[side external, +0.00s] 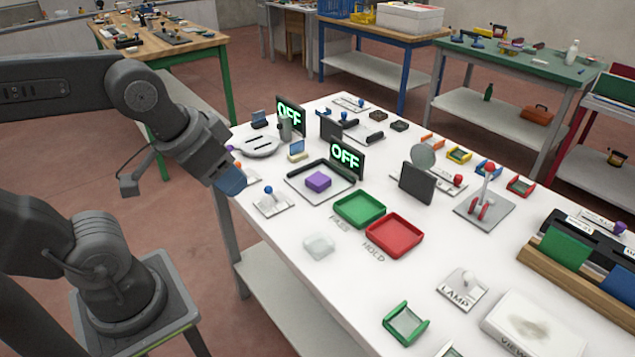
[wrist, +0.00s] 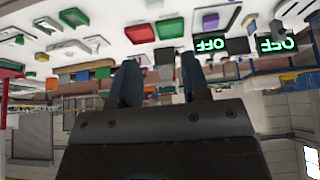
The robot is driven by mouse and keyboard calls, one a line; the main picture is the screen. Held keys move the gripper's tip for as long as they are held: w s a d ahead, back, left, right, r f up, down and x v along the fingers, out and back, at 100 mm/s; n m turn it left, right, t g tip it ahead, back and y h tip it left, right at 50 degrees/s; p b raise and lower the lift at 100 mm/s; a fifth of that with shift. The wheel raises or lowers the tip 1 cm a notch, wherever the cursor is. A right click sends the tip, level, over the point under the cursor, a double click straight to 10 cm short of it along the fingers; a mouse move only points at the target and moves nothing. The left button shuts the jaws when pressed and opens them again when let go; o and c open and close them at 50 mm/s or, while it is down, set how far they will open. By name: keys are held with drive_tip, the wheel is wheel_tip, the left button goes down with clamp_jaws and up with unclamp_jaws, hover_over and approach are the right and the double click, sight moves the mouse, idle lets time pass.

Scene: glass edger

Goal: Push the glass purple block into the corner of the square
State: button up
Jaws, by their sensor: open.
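The purple block (side external: 318,181) lies on a light square plate (side external: 299,188) on the white table. Dark raised bars (side external: 340,173) run along the plate's two far sides and meet at its far corner. The block looks apart from both bars, near the plate's middle. In the wrist view the purple block (wrist: 210,21) shows small near the top edge, in an upside-down picture. My gripper (side external: 231,183) is at the table's left edge, left of the plate and above table height. Its two fingers (wrist: 160,80) are spread with nothing between them.
A switch plate with a blue knob (side external: 270,200) stands between my gripper and the square plate. An OFF display (side external: 347,157) stands just behind the square. Green (side external: 360,209) and red (side external: 394,235) trays lie to its right. A clear glass piece (side external: 318,245) lies in front.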

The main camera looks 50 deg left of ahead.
sight(319, 192)
idle(0.3)
